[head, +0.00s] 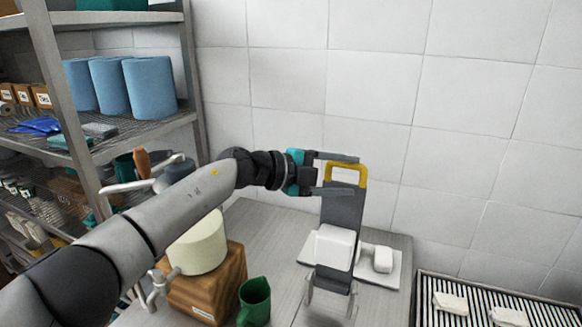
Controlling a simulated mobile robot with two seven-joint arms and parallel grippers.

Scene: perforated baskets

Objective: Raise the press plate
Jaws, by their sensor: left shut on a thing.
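The press plate (342,212) is a dark grey plate standing steeply upright, with a yellow loop handle (362,176) at its top. My left gripper (350,174) reaches in from the left and is shut on the yellow handle, with one dark finger above and one below in the picture. A white block (334,246) shows against the lower part of the plate; I cannot tell whether it is attached. The plate's lower end is above a white board (393,277), near metal side brackets (309,292). My right gripper is not in view.
A smaller white block (383,259) lies on the board. A wooden block (230,282) bearing a pale cylinder (197,243) and a green mug (254,300) stand left. A ribbed rack (480,300) with white pieces is at right. Shelving (52,75) fills the left.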

